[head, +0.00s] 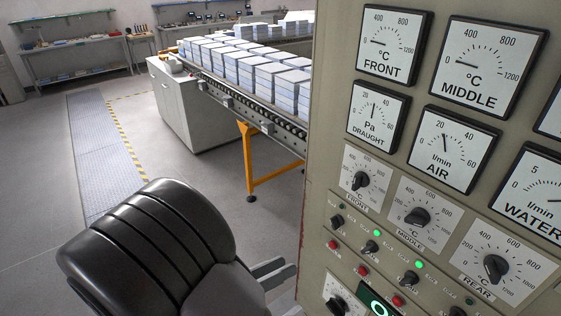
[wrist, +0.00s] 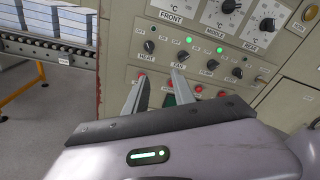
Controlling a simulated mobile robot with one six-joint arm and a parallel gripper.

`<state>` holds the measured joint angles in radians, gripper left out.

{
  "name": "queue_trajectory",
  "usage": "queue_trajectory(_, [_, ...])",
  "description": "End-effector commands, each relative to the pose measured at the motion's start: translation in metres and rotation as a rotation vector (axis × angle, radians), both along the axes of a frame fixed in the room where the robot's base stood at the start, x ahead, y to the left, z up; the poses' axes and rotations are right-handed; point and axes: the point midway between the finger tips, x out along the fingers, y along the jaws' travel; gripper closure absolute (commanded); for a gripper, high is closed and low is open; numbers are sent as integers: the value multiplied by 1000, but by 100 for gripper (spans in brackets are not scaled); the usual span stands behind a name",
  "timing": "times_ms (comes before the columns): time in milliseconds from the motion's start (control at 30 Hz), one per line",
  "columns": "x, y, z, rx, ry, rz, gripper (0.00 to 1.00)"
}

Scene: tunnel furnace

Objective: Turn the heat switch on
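The heat switch (wrist: 149,46) is a small black rotary knob on the beige control panel, with a HEAT label below it in the wrist view. It is the leftmost knob of its row, and in the head view (head: 337,220) it sits under the FRONT dial. The small lamp (head: 343,206) above it is dark. I cannot tell exactly where its pointer is set. My gripper (wrist: 160,76) is open and empty, its two grey fingers apart. In the wrist view the fingertips appear below the heat switch and the FAN knob (wrist: 182,55). The gap to the panel is unclear.
The fan and neighbouring pump knob (wrist: 212,65) have lit green lamps. Red buttons (head: 363,270) line the row below. Temperature dials (head: 416,217) and gauges (head: 480,69) fill the panel above. A conveyor (head: 240,107) with stacked blocks stands behind left.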

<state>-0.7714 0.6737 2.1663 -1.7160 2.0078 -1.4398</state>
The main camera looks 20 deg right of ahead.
Motion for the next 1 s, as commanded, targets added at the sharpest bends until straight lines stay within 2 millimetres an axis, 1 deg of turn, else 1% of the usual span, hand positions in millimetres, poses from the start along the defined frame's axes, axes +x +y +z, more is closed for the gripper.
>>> queue_trajectory(33, [5, 9, 4, -56, 35, 50, 69])
queue_trajectory(67, [8, 14, 3, -80, 52, 74, 69])
queue_trajectory(100, [11, 16, 2, -101, 65, 92, 69])
queue_trajectory(167, [15, 13, 0, -114, 73, 103, 69])
queue_trajectory(267, [21, -7, -2, -113, 72, 99, 69])
queue_trajectory(500, [46, -77, -2, -109, 71, 94, 69])
queue_trajectory(600, [55, -104, -2, -109, 72, 95, 69])
queue_trajectory(700, [63, -124, -1, -109, 70, 96, 69])
queue_trajectory(833, [69, -139, -1, -108, 71, 98, 69])
queue_trajectory(1000, [72, -146, 0, -109, 69, 100, 69])
